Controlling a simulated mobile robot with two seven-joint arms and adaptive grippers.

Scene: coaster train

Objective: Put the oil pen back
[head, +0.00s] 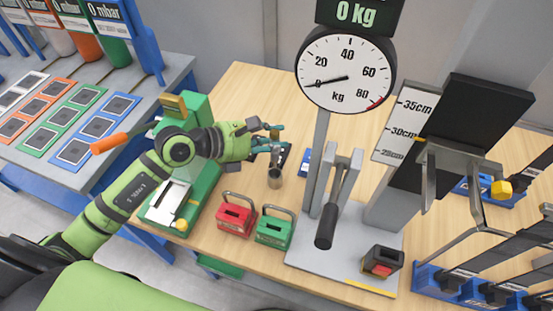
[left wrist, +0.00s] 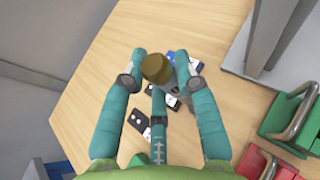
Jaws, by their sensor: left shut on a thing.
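My left gripper (head: 270,143) is over the wooden table, its teal fingers closed around a slim thing that looks like the oil pen. In the left wrist view, the pen's round brown end (left wrist: 157,68) shows between the fingertips of the left gripper (left wrist: 160,70). A short grey cylinder (head: 275,179) shows just below the fingers in the head view; I cannot tell whether it is part of the pen or a separate holder. The fingers hide most of the held thing. My right gripper is not in view.
A dial scale (head: 346,72) stands to the right. A red block (head: 235,215) and a green block (head: 274,229), both with handles, sit in front of the gripper. A green machine (head: 190,150) stands left. Small blue and dark pieces lie near the fingers. The table behind is clear.

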